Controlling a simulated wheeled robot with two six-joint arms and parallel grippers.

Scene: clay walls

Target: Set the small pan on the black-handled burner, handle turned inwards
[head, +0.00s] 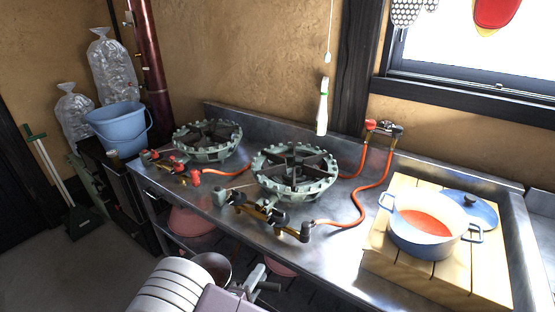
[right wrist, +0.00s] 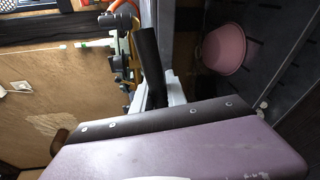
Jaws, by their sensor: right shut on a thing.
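The small pan (head: 213,266) shows at the lower middle of the head view, low in front of the counter, with a dark inside and partly hidden by my arm. My right gripper (head: 252,281) is shut on its black handle, whose end sticks out to the right. The handle also shows in the right wrist view (right wrist: 150,52) between the grey fingers (right wrist: 160,98). The black-handled burner (head: 296,171) is the right one of two, with brass valves and dark knobs in front; its top is empty. My left gripper is not in view.
The red-handled burner (head: 208,138) stands empty to the left. A blue pot (head: 420,238) of red food and a blue lid (head: 478,208) sit on a wooden stand at right. An orange hose (head: 372,190) crosses the counter. A pink bowl (head: 192,221) is on the shelf below.

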